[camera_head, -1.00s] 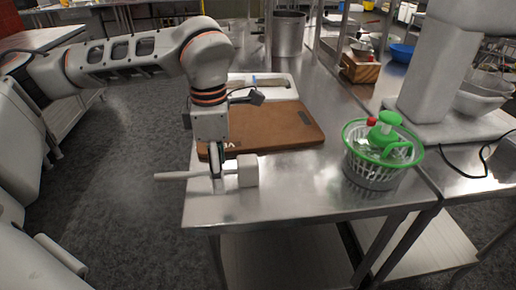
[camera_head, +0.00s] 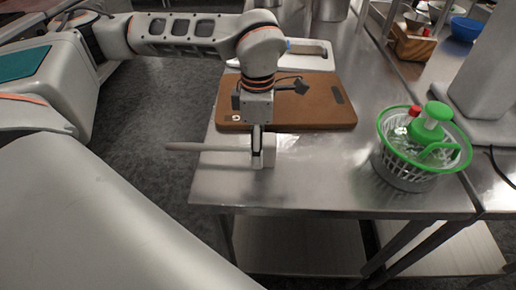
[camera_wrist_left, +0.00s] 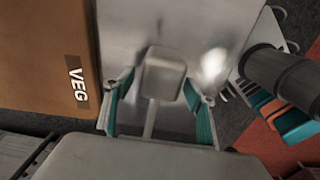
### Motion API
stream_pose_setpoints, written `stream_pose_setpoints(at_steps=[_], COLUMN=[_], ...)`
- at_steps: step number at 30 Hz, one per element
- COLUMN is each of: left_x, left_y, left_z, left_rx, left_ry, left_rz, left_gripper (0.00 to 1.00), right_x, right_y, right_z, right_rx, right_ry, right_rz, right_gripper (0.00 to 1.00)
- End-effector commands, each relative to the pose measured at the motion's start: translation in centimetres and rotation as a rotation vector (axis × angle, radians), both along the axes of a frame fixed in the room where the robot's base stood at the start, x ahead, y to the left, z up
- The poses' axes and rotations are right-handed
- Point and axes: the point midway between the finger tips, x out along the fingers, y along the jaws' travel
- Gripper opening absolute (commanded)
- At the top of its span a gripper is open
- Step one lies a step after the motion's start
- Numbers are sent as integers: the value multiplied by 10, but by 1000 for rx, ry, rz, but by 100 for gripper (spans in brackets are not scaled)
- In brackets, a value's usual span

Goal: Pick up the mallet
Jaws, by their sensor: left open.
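The grey mallet lies by the near left corner of the steel table (camera_head: 320,190). Its handle (camera_head: 200,147) points left past the table edge, and its blocky head (camera_head: 269,150) is on the right. My left gripper (camera_head: 257,158) points down at the mallet, close beside the head, and hides part of it. In the left wrist view, the mallet head (camera_wrist_left: 163,76) is just beyond the fingertips. The handle runs back between the teal-lined fingers of my gripper (camera_wrist_left: 160,105), which are open with gaps on both sides. My right gripper is out of view.
A brown cutting board (camera_head: 315,112) lies just behind the mallet; its VEG label shows in the wrist view. A green-rimmed salad spinner (camera_head: 405,170) stands to the right. A white tray (camera_head: 305,60) lies behind the board. The tabletop between mallet and spinner is clear.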

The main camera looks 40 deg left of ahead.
Motion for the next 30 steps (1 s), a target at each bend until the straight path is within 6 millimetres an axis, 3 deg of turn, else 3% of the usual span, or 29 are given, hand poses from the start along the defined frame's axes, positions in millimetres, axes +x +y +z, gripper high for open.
stream_pose_setpoints(at_steps=[10,16,30], left_x=[0,0,1], left_y=[0,0,0], left_z=[-9,-9,1], left_rx=[0,1,-1], left_ry=[-1,-1,-4], left_rz=[0,0,0], left_gripper=[56,4,4], right_x=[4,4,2], right_y=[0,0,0], right_z=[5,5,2], right_rx=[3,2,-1], right_ry=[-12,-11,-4], right_rz=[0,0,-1], right_gripper=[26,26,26])
